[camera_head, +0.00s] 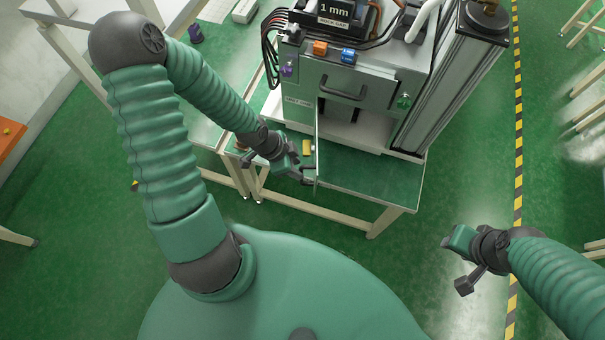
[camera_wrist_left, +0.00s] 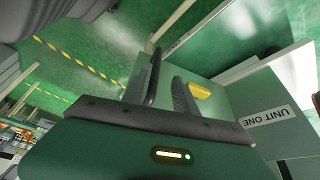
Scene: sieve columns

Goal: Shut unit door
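The grey unit (camera_head: 350,75) stands on a green-topped table, with a handle on its front panel. Its door (camera_head: 317,130) shows nearly edge-on as a thin panel standing out from the front, so it is open. My left gripper (camera_head: 303,175) is at the door's near end, by a small dark part there; I cannot tell whether they touch. In the left wrist view its two dark fingers (camera_wrist_left: 168,90) are apart, with no held object visible between them. A panel marked UNIT ONE (camera_wrist_left: 268,117) is to their right. My right gripper (camera_head: 448,243) is away from the unit; its finger gap is unclear.
A yellow piece (camera_head: 307,147) lies beside the door and also shows past the fingers in the left wrist view (camera_wrist_left: 200,91). The table (camera_head: 375,185) has bare room right of the door. A tall metal column (camera_head: 450,80) stands right of the unit.

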